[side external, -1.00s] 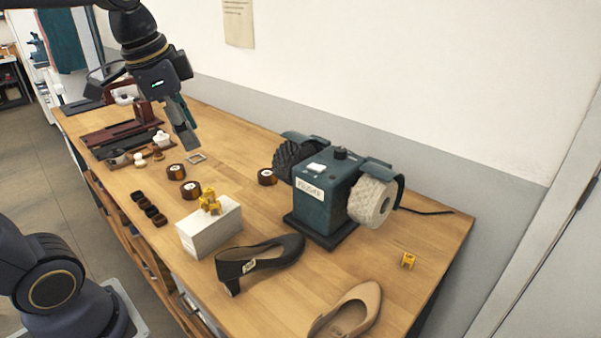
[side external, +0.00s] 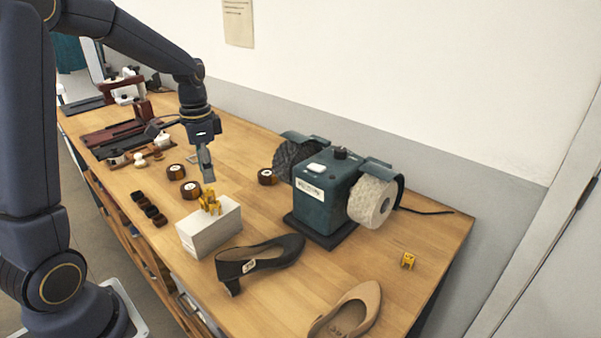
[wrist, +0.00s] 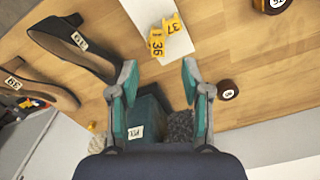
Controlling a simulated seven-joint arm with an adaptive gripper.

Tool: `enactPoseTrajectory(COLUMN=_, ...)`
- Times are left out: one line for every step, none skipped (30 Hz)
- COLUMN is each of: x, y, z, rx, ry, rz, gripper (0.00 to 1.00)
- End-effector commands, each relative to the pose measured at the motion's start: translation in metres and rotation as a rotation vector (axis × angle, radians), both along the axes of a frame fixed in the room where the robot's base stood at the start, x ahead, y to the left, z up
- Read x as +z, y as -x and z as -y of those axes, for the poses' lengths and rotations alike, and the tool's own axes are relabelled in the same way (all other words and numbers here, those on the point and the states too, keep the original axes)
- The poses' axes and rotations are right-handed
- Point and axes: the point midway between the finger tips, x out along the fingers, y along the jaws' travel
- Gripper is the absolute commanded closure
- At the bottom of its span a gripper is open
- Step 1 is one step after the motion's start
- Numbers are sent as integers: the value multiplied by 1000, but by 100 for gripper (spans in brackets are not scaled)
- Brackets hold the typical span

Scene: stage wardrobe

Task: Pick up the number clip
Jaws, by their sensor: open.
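Yellow number clips (side external: 209,201) stand on a white box on the bench in the side view. In the wrist view two of them show, marked 37 (wrist: 172,25) and 36 (wrist: 156,43), side by side on the box. Another yellow clip (side external: 408,261) lies alone on the bench at the right; it is a small yellow spot (wrist: 91,126) in the wrist view. My gripper (side external: 208,177) is above the clips on the box, pointing down. In the wrist view my gripper (wrist: 160,75) is open and empty, with the clips ahead of its fingers.
The white box (side external: 209,235) has a black shoe (side external: 262,258) in front and a tan shoe (side external: 347,309) further right. A green grinder (side external: 325,195) with two wheels stands behind. Dark round tins (side external: 191,190) sit left of the box.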

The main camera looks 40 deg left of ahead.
Motion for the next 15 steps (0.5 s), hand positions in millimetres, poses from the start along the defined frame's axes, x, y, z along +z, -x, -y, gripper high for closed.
enactPoseTrajectory(x=-6, y=0, z=0, rx=0, ry=1, rz=-1, gripper=52)
enactPoseTrajectory(x=-8, y=0, z=0, rx=0, ry=1, rz=-1, gripper=52)
enactPoseTrajectory(x=-10, y=1, z=0, rx=0, ry=1, rz=-1, gripper=52)
enactPoseTrajectory(x=-12, y=1, z=0, rx=0, ry=1, rz=-1, gripper=52)
enactPoseTrajectory(x=-14, y=1, z=0, rx=0, ry=1, rz=-1, gripper=52)
enactPoseTrajectory(x=-18, y=1, z=1, rx=0, ry=1, rz=-1, gripper=52)
enactPoseTrajectory(x=-21, y=1, z=1, rx=0, ry=1, rz=-2, gripper=52)
enactPoseTrajectory(x=-26, y=2, z=1, rx=0, ry=1, rz=-3, gripper=52)
enactPoseTrajectory(x=-33, y=3, z=2, rx=0, ry=3, rz=-4, gripper=52)
enactPoseTrajectory(x=-38, y=3, z=2, rx=0, ry=2, rz=-3, gripper=52)
enactPoseTrajectory(x=-43, y=3, z=2, rx=0, ry=2, rz=-4, gripper=52)
enactPoseTrajectory(x=-49, y=3, z=2, rx=0, ry=2, rz=-4, gripper=52)
enactPoseTrajectory(x=-53, y=3, z=2, rx=0, ry=2, rz=-4, gripper=52)
enactPoseTrajectory(x=-56, y=2, z=2, rx=0, ry=1, rz=-2, gripper=52)
enactPoseTrajectory(x=-60, y=2, z=2, rx=0, ry=1, rz=-1, gripper=52)
